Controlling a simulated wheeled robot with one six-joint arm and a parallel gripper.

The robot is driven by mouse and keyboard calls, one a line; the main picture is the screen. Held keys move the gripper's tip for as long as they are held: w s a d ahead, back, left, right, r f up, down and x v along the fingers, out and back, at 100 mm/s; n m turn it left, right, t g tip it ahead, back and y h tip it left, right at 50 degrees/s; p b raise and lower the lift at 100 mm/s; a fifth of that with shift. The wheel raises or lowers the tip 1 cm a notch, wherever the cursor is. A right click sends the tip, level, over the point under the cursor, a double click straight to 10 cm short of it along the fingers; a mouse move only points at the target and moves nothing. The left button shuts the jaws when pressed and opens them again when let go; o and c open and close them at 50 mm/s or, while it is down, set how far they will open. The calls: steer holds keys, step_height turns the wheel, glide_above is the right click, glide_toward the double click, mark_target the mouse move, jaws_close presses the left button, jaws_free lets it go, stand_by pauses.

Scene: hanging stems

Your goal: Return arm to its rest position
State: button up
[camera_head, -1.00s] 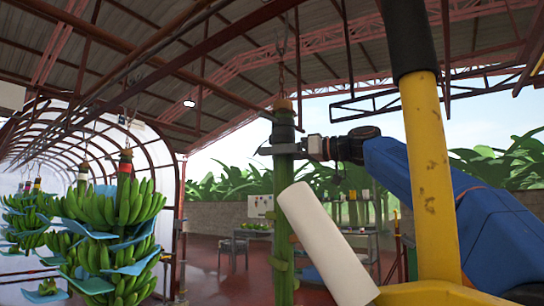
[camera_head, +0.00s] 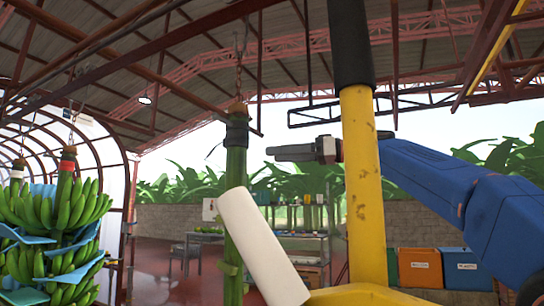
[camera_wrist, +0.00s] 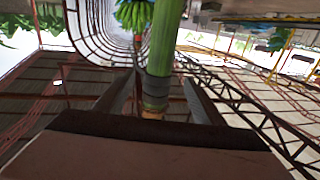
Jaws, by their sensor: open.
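A bare green stem (camera_head: 236,190) hangs upright from a chain, with a dark band around its top. My gripper (camera_head: 290,152) is to the right of the stem at the height of its upper part, with a visible gap between them in the head view. The jaws are open and empty. In the wrist view the open fingers of my gripper (camera_wrist: 160,100) frame the stem (camera_wrist: 162,45) and its dark band beyond them. My blue arm reaches in from the right; part of it is hidden in the head view.
Banana bunches (camera_head: 65,215) with blue sheets hang at the left. A table (camera_head: 200,237) and a shelf rack (camera_head: 305,245) stand behind the stem. An orange bin (camera_head: 420,268) and a blue bin (camera_head: 465,268) stand at the right by the wall.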

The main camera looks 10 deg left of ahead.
steer(key=shift+d, duration=0.1)
stand_by(0.5)
steer(key=s+d+f+m+h, duration=0.5)
steer(key=s+d+f, duration=0.6)
steer(key=f, duration=1.1)
steer(key=s+d+f+m+t+h, duration=0.1)
steer(key=s+d+f+m+h, duration=0.4)
steer(key=s+d+f, duration=0.6)
steer(key=s+d+f+m+t+h, duration=0.1)
steer(key=s+d+f+m+h, duration=0.5)
steer(key=f, duration=2.7)
steer(key=s+d+h, duration=0.1)
steer(key=s+d, duration=0.5)
steer(key=shift+f+h, duration=0.25)
steer(key=shift+h, duration=0.15)
